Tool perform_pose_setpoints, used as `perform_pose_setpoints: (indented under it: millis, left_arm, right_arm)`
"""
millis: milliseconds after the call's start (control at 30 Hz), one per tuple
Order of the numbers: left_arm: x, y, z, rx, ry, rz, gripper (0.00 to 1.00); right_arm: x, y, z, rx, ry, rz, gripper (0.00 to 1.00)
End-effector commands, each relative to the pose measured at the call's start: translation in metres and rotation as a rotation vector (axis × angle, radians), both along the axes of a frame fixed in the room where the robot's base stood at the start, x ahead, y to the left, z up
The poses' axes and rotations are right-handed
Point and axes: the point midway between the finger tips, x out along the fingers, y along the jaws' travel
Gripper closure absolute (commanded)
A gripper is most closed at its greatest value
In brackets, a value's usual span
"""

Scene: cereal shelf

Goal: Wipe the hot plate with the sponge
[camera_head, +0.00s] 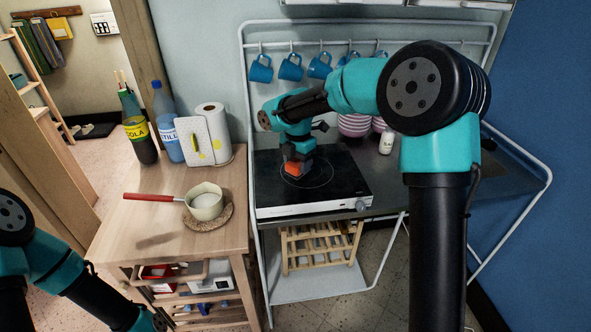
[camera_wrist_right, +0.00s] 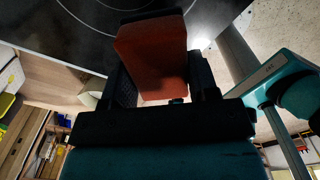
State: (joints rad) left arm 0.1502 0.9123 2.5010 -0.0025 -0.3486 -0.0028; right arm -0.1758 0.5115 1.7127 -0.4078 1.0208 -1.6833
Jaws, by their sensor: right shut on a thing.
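The hot plate (camera_head: 340,178) is a flat black slab with a white front edge and a knob, on the metal rack's counter. Its dark top with ring lines also shows in the right wrist view (camera_wrist_right: 60,30). My right gripper (camera_head: 296,163) is over the left-middle of the hot plate, at the ring. It is shut on an orange-red sponge (camera_head: 292,169), which also shows between the fingers in the right wrist view (camera_wrist_right: 152,60). The sponge is at or just above the surface; I cannot tell if it touches. My left arm shows at the lower left; its gripper is out of frame.
A pan (camera_head: 205,203) with a red handle sits on a woven mat (camera_head: 213,223) on the wooden cart. Paper towels (camera_head: 211,130) and bottles (camera_head: 166,120) stand behind it. Blue mugs (camera_head: 290,68) hang above the hot plate; striped jars and a small white bottle (camera_head: 386,141) stand behind it.

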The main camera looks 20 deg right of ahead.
Motion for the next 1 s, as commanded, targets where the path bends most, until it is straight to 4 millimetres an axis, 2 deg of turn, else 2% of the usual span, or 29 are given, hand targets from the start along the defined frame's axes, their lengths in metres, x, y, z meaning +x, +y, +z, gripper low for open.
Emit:
perform_pose_setpoints:
  millis: [200, 333, 1000]
  left_arm:
    - [0.0, 0.0, 0.0, 0.0, 0.0, 0.0, 0.49]
    - [0.0, 0.0, 0.0, 0.0, 0.0, 0.0, 0.49]
    - [0.0, 0.0, 0.0, 0.0, 0.0, 0.0, 0.49]
  right_arm:
    - [-0.002, -0.005, 0.02, 0.001, -0.003, -0.009, 0.72]
    - [-0.002, -0.006, 0.025, 0.0, -0.001, -0.011, 0.72]
    - [-0.003, -0.007, 0.026, 0.0, -0.001, -0.011, 0.72]
